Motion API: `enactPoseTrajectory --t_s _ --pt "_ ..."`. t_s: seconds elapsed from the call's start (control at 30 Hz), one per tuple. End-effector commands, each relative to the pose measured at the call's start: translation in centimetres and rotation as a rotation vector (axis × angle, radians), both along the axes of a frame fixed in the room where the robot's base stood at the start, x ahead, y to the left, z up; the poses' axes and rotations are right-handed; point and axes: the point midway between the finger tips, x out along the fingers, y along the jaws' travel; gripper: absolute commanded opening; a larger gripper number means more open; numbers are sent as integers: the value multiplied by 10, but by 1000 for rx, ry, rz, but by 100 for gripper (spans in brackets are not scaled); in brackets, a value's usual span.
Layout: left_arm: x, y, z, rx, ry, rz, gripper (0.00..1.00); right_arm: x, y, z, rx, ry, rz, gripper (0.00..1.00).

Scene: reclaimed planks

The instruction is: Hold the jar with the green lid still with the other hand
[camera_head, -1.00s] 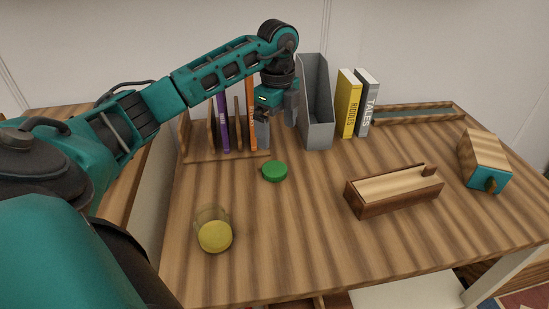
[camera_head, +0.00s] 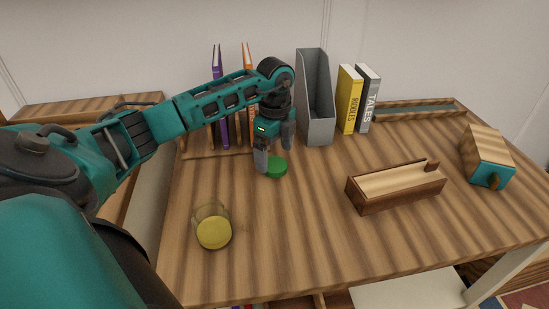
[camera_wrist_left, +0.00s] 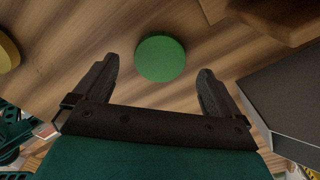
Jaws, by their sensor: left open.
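The jar with the green lid (camera_head: 277,168) stands on the desk; mostly its round green lid shows. In the left wrist view the green lid (camera_wrist_left: 160,57) lies ahead of the fingertips, in line with the gap between them. My left gripper (camera_head: 275,158) is open and points down above and around the near side of the lid, partly covering it in the head view. The left wrist view shows both fingers of the left gripper (camera_wrist_left: 158,82) spread with nothing between them. My right gripper is not in view.
A glass jar with a yellow lid (camera_head: 214,231) is at the front left. A grey file holder (camera_head: 317,115) and books (camera_head: 348,100) stand behind. A wooden box (camera_head: 396,188) lies to the right. The desk between is clear.

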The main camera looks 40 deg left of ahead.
Motion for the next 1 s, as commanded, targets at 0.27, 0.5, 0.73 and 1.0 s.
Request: enactPoseTrajectory --t_s 0.27,0.5,0.73,1.0 --pt "0 1 -29 -1 -1 0 98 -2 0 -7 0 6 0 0" --pt "-1 1 -28 -1 -1 0 98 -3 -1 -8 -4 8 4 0" --pt "-1 1 -28 -1 -1 0 78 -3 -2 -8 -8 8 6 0" --pt "-1 1 -28 0 -1 0 52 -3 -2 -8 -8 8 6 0"
